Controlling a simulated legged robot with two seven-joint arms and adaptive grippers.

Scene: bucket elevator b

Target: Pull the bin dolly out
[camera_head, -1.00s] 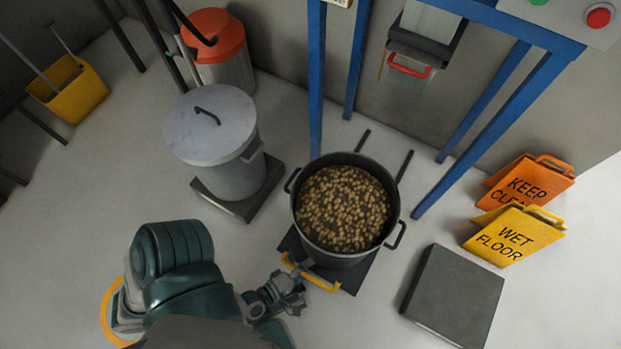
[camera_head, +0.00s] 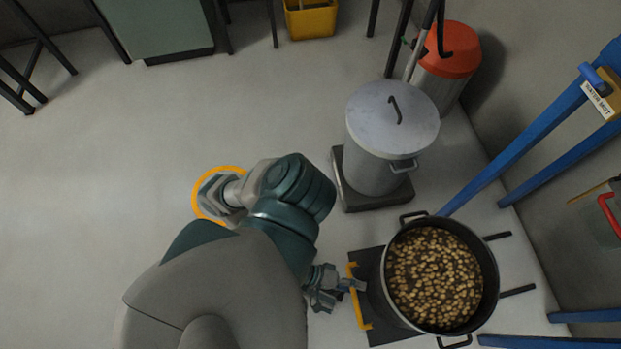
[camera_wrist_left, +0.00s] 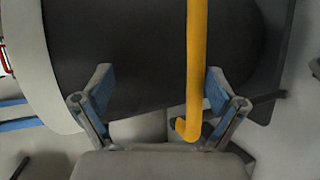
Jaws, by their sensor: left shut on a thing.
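The bin dolly (camera_head: 372,262) is a flat dark platform with a yellow bar handle (camera_head: 357,312) along its left edge. A dark round bin (camera_head: 488,248) full of tan lumps stands on it. In the left wrist view the yellow handle (camera_wrist_left: 196,60) runs between the two fingers, nearer the right finger, with the dark bin side (camera_wrist_left: 120,60) behind. My right gripper is not in view.
A lidded grey bin (camera_head: 376,150) on a dark base (camera_head: 352,195) stands just behind the dolly. A red-topped bin (camera_head: 450,60) and blue frame posts (camera_head: 520,150) stand further right. Two dark rails (camera_head: 518,290) lie beyond the dark bin. The floor at left (camera_head: 120,180) is clear.

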